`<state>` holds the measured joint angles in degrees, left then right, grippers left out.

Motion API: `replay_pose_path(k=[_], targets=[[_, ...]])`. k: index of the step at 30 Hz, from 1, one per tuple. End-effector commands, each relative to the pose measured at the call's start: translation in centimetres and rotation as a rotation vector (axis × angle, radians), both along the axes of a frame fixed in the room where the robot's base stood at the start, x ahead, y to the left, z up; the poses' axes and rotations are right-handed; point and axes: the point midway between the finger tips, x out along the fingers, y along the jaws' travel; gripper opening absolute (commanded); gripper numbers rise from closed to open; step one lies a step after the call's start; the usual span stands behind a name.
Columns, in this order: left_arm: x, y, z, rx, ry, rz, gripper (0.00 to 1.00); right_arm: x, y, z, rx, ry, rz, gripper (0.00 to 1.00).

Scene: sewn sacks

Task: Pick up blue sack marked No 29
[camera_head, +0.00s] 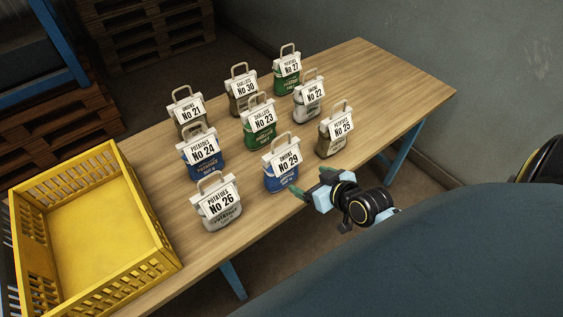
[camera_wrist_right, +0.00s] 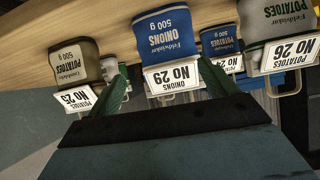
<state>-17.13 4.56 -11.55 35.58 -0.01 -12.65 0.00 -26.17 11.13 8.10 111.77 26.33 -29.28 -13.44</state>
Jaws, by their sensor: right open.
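The blue sack marked No 29 (camera_head: 281,172), with an onions tag and a pale loop handle, stands upright on the wooden table near its front edge. It also shows upside down in the right wrist view (camera_wrist_right: 166,40), ahead of and between the two green fingertips. My right gripper (camera_head: 311,185) is open and empty at the table's front edge, just right of the No 29 sack and apart from it. In the right wrist view the open fingers (camera_wrist_right: 165,88) point toward the sack. My left gripper is not in view.
The grey sack No 26 (camera_head: 221,217) stands left of No 29 and the olive sack No 25 (camera_head: 334,144) right of it. Blue No 24 (camera_head: 207,167) and green No 23 (camera_head: 259,137) stand behind, with several more. A yellow crate (camera_head: 150,225) sits at the left; the table's right end is clear.

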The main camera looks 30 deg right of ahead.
Motion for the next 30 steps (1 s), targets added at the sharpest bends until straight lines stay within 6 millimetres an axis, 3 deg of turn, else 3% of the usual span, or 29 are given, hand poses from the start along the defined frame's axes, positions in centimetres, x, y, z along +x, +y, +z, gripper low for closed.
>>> replay_pose_path(k=[1, 3, 6, 9, 21, 30], targets=[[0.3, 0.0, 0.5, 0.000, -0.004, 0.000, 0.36, 0.4, 0.0, 3.1, -0.003, -0.048, 0.011, 0.85], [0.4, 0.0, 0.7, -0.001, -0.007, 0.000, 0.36, 0.7, 0.1, 6.2, -0.006, -0.096, 0.026, 0.85], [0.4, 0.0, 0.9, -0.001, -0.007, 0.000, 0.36, 0.9, 0.3, 8.9, -0.009, -0.140, 0.041, 0.85], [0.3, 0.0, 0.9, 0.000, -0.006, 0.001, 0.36, 1.3, 0.4, 9.9, -0.010, -0.160, 0.047, 0.85], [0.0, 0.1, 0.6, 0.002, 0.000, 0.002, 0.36, 7.4, 1.1, 7.5, -0.009, -0.164, 0.047, 0.85], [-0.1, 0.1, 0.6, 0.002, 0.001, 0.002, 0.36, 9.4, 1.5, 6.6, -0.009, -0.163, 0.047, 0.85]])
